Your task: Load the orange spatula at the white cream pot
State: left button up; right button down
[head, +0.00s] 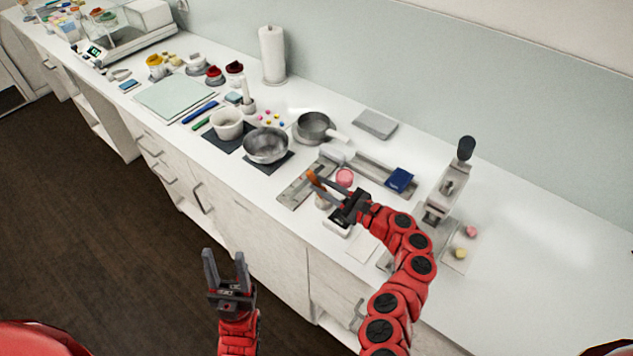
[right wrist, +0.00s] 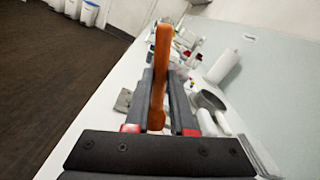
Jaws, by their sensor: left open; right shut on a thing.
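My right gripper (head: 328,187) is shut on the orange spatula (head: 313,178) above the front part of the counter. A larger white pot (head: 228,124) stands nearer on a dark mat. I cannot tell which is the cream pot. My left gripper (head: 224,264) is open and empty, in front of the counter.
A metal bowl (head: 266,145) and a grey pan (head: 313,127) stand left of and behind my right gripper. A pink round thing (head: 344,177) is close beside it. A paper roll (head: 272,54) stands at the back. The counter's right end (head: 540,250) is mostly clear.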

jog(key=shift+f, duration=0.25)
jog(key=shift+r, duration=0.1)
notch_tip(320, 180, up, 6)
jog(key=p, duration=0.4)
dwell(0.5)
dwell(0.5)
